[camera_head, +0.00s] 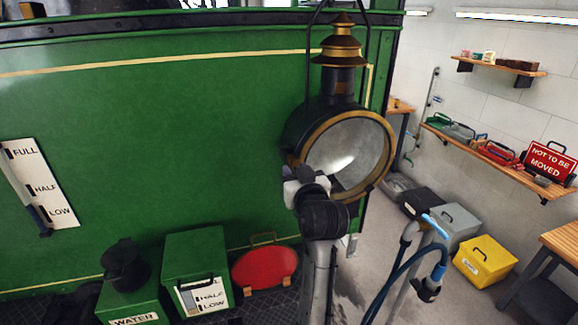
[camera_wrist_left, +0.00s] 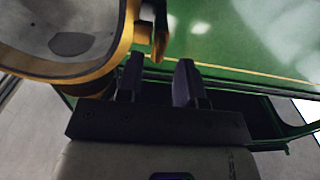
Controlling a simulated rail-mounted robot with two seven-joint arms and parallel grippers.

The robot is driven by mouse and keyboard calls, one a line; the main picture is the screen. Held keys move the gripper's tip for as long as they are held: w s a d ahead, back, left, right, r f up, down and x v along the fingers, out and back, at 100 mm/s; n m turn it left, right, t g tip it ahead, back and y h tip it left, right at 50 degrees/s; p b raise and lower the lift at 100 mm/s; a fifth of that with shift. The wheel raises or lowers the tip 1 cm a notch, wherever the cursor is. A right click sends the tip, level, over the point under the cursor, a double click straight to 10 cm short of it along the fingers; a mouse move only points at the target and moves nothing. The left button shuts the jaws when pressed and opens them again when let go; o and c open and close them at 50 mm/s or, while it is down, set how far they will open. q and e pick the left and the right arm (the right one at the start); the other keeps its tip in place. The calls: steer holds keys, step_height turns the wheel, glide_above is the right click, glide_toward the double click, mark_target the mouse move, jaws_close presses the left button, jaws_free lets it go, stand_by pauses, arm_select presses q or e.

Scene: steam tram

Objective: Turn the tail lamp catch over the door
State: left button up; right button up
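The tail lamp (camera_head: 340,150) is black with a brass-rimmed round glass door, and hangs on the green tram side. My left gripper (camera_head: 306,178) is at the lower left of the lamp's rim. In the left wrist view the lamp door's brass rim (camera_wrist_left: 124,45) fills the upper left. A small brass piece that looks like the catch (camera_wrist_left: 159,38) sticks out beside the rim. My left gripper (camera_wrist_left: 160,62) is open, with its two dark fingertips apart and just short of that piece; contact is not clear. In the head view my gripper hides this spot.
Green boxes (camera_head: 194,258) and a red lidded item (camera_head: 264,267) stand below, left of my arm. A blue hose (camera_head: 398,275) on a grey stand is to the right. A yellow box (camera_head: 484,260) and shelves (camera_head: 505,165) are farther right.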

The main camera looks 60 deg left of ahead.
mark_target(291, 164)
arm_select(q)
steer(key=shift+x, duration=1.1)
steer(key=shift+c, duration=0.4)
jaws_close()
